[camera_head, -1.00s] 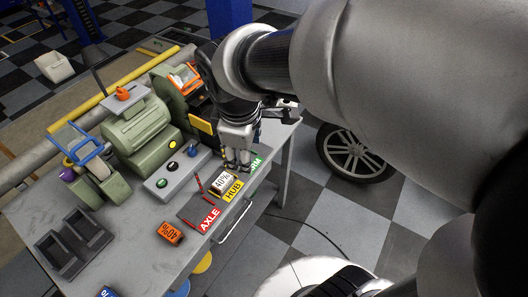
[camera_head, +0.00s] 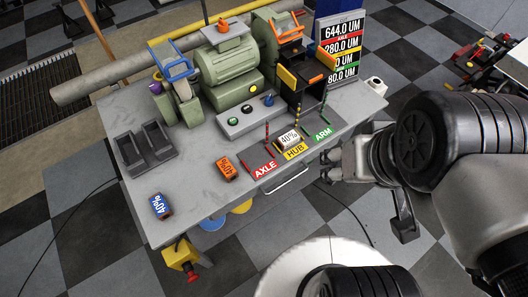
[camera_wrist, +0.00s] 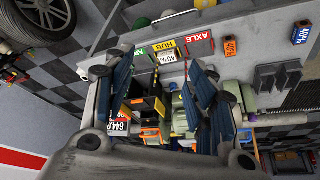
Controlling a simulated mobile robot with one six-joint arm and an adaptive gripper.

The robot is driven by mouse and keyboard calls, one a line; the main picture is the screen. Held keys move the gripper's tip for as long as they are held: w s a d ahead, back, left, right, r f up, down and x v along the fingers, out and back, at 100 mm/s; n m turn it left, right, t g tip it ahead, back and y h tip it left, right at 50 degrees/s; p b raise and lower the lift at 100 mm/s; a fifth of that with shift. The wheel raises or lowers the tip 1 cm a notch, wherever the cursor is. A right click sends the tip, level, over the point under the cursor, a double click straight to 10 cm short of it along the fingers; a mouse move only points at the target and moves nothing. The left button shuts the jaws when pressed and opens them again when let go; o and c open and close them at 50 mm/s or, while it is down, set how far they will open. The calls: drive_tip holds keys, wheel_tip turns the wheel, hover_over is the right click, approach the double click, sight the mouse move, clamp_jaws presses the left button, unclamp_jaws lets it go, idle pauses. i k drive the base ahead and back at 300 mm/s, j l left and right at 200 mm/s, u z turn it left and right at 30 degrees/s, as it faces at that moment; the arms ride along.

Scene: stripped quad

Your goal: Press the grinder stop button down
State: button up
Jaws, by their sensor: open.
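The green bench grinder (camera_head: 228,68) stands at the back of the grey workbench. A grey control box (camera_head: 243,117) in front of it carries a pale green button (camera_head: 233,121), a black button (camera_head: 247,109) and a blue button (camera_head: 268,101). A yellow box (camera_head: 180,255) with a red button (camera_head: 191,277) hangs low at the bench's front left. I cannot read which one is labelled stop. My gripper (camera_head: 328,160) is open and empty, off the bench's front right edge. In the wrist view its spread fingers (camera_wrist: 160,62) frame the bench upside down.
Red AXLE (camera_head: 264,169), yellow HUB (camera_head: 291,151) and green ARM (camera_head: 323,134) labels line the front edge, with thin posts beside them.

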sight(193, 277)
drive_tip(key=k+l+u, duration=0.1)
drive_tip(key=u, duration=2.05)
drive_tip(key=k+j, duration=0.05)
